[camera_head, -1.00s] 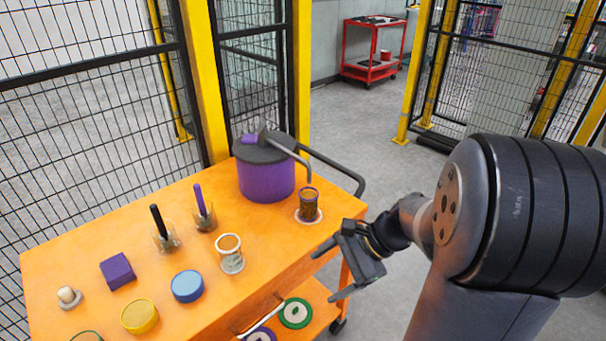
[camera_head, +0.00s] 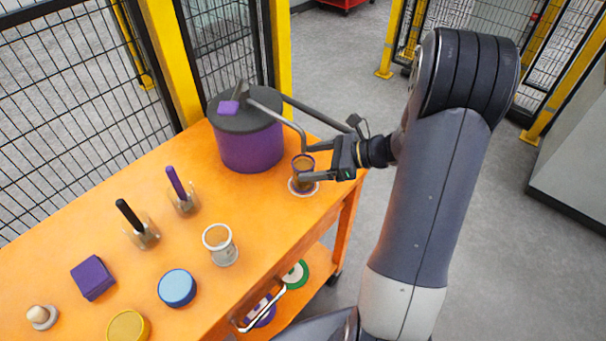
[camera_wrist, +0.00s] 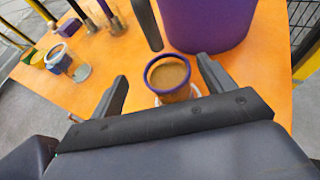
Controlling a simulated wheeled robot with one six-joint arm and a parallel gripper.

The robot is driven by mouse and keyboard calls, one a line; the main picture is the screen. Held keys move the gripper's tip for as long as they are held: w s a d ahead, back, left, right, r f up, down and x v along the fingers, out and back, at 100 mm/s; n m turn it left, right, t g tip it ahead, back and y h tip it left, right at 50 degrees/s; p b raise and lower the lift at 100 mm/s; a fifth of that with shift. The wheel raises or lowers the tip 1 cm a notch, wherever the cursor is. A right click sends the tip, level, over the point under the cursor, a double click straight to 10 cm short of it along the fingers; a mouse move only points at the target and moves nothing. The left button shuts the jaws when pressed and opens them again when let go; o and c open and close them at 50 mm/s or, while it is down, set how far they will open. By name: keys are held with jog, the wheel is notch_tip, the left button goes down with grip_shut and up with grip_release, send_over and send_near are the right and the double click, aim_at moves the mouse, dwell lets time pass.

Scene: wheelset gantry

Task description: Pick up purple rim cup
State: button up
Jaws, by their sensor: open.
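The purple rim cup (camera_head: 303,171) is a clear cup with brown contents, upright on a white coaster (camera_head: 303,190) near the right end of the orange cart. It also shows in the wrist view (camera_wrist: 169,78), between and just beyond the fingers. My gripper (camera_head: 307,163) is open at the cup, coming from the right with one finger at either side. In the wrist view my gripper (camera_wrist: 160,88) has its fingers spread wide, with a gap to the cup on the left. Whether a finger touches the cup I cannot tell.
A purple dispenser (camera_head: 250,148) with a grey lid and bent spout stands just behind the cup. A white-rimmed cup (camera_head: 221,246), pen holders, a purple block (camera_head: 93,278) and round tins stand left on the orange cart (camera_head: 262,215). Yellow-framed mesh fencing is behind.

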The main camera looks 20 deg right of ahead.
aim_at(297, 163)
jog(key=x, duration=0.5)
jog(key=shift+w+d+f, duration=0.25)
jog(key=shift+f, duration=0.05)
jog(key=shift+c, duration=0.4)
jog(key=c, duration=1.1)
jog(key=shift+r, duration=0.2)
jog(key=shift+c, duration=0.2)
